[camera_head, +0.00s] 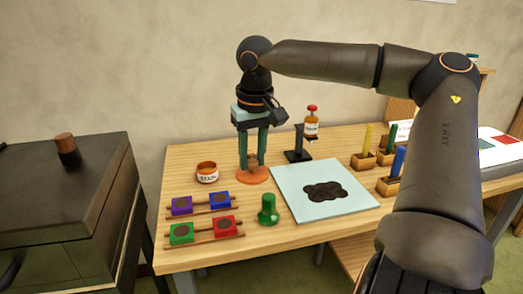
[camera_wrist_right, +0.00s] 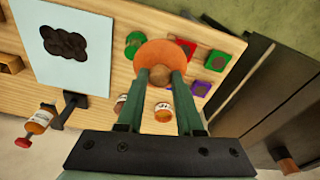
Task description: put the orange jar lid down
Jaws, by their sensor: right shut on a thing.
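The orange jar lid (camera_head: 252,177) is a flat disc with a small brown knob. My right gripper (camera_head: 252,160) points down with its green fingers closed on the knob. In the right wrist view the lid (camera_wrist_right: 168,52) lies at the fingertips (camera_wrist_right: 160,77). The lid is level, at or just above the wooden table (camera_head: 180,151); I cannot tell whether it touches. A labelled orange jar (camera_head: 207,173) stands open to its left; it also shows in the right wrist view (camera_wrist_right: 163,112). My left gripper is not in view.
A pale blue panel (camera_head: 350,180) with a dark blot lies right of the lid. A green stamp-like object (camera_head: 268,210) stands in front. Coloured blocks on wooden rails (camera_head: 205,209) sit front left. Bare wood shows at the back left.

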